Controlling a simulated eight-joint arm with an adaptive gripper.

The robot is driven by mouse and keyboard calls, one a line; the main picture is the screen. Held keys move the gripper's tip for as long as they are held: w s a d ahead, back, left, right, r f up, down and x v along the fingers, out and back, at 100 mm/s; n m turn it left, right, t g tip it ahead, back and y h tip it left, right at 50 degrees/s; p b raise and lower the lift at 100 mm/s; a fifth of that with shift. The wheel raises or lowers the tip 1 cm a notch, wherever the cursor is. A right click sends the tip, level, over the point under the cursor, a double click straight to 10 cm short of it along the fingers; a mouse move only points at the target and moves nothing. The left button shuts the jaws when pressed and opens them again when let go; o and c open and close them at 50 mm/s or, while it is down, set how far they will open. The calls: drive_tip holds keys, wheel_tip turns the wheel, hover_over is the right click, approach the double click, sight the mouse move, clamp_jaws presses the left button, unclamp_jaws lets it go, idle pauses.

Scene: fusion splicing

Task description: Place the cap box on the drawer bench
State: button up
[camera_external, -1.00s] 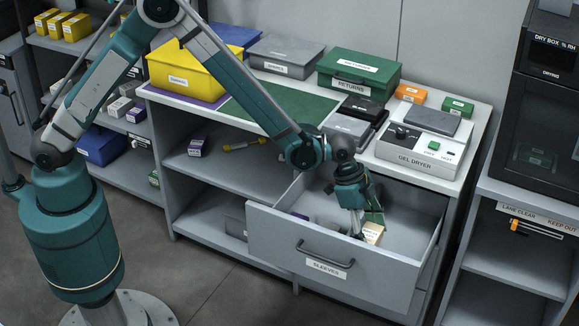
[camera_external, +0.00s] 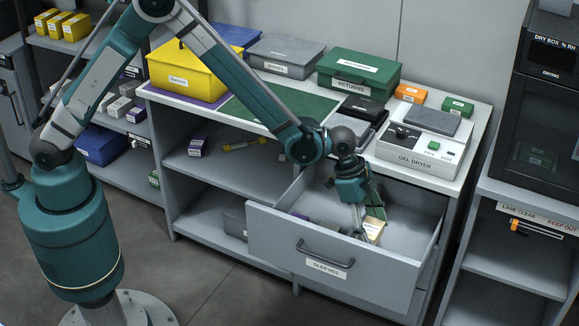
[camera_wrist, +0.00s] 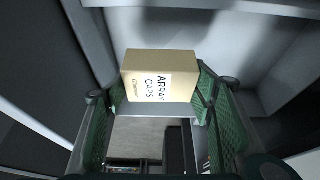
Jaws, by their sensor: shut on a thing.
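The cap box (camera_wrist: 140,75) is a tan box with a white "ARRAY CAPS" label, seen between my finger pads in the wrist view. In the external view the cap box (camera_external: 374,229) shows as a small pale shape inside the open drawer. My gripper (camera_external: 366,222) points down into the drawer and is shut on the box. The box's underside is hidden, so its clearance from the drawer floor cannot be told. The drawer bench (camera_external: 476,122) has a light top, and its drawer (camera_external: 285,237) labelled "SLEEVES" is pulled out.
The drawer walls surround my gripper.

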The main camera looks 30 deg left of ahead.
wheel_tip(320, 180, up, 30)
drive_tip(key=r, duration=0.1)
drive_tip(key=w+a+n+t+p, duration=0.35)
drive_tip(key=w+a+p, duration=0.95)
drive_tip(key=w+a, duration=2.2)
wheel_tip(320, 180, down, 6)
drive_tip(key=s+a+n+g, duration=0.1)
drive_tip(key=s, duration=0.1)
drive_tip(key=shift+a+r+g, duration=0.2)
drive_tip(key=shift+a+g, duration=0.05)
drive_tip(key=shift+g, duration=0.1)
drive_tip(key=shift+f+b, duration=0.45)
drive_tip(key=shift+f, duration=2.65)
